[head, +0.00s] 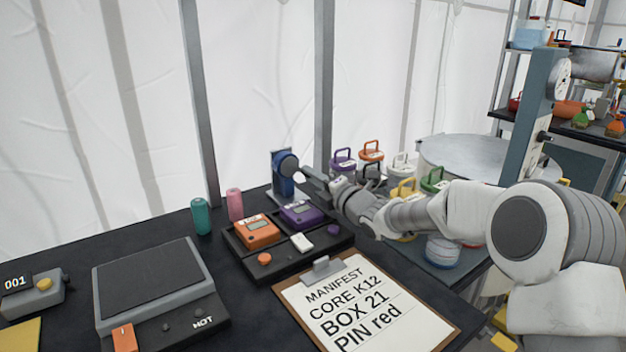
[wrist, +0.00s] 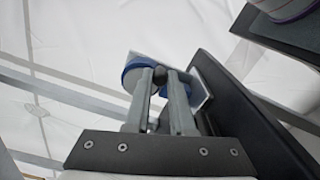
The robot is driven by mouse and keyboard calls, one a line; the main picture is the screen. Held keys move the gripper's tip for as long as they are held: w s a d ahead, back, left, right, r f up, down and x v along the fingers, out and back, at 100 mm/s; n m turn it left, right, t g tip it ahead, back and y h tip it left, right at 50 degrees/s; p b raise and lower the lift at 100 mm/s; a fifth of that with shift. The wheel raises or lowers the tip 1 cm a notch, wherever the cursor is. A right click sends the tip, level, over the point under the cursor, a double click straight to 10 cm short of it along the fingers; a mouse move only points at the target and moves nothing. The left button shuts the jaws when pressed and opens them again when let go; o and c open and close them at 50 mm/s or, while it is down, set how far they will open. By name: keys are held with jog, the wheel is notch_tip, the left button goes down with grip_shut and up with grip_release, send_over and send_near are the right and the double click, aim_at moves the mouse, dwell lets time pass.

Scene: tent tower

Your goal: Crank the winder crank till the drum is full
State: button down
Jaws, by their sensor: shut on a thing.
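The winder (head: 279,165) stands at the back of the black table, with a blue drum on a grey upright plate. In the wrist view its blue drum (wrist: 134,69) shows just past my fingers. My gripper (head: 298,173) reaches it from the right. In the wrist view my gripper (wrist: 160,78) is shut on the dark knob of the winder crank (wrist: 159,72), which sits between the two grey fingertips. Most of the crank arm is hidden by the fingers. How full the drum is cannot be told.
A black tray (head: 284,267) with an orange box (head: 257,231) and a purple box (head: 302,214) lies in front of the winder. A clipboard (head: 364,307) lies nearer. Teal (head: 201,217) and pink (head: 235,204) cylinders stand left. Several handled coloured containers stand behind my arm.

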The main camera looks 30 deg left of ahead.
jog(key=shift+s+f+m, duration=0.1)
jog(key=shift+f+m, duration=0.1)
jog(key=shift+m, duration=0.5)
jog(key=shift+a, duration=0.1)
jog(key=c, duration=0.8)
grip_release()
jog(key=shift+o, duration=0.2)
jog(key=p+v, duration=0.1)
jog(key=v, duration=1.6)
jog(key=shift+s+d+f, duration=0.1)
jog(key=shift+d, duration=0.15)
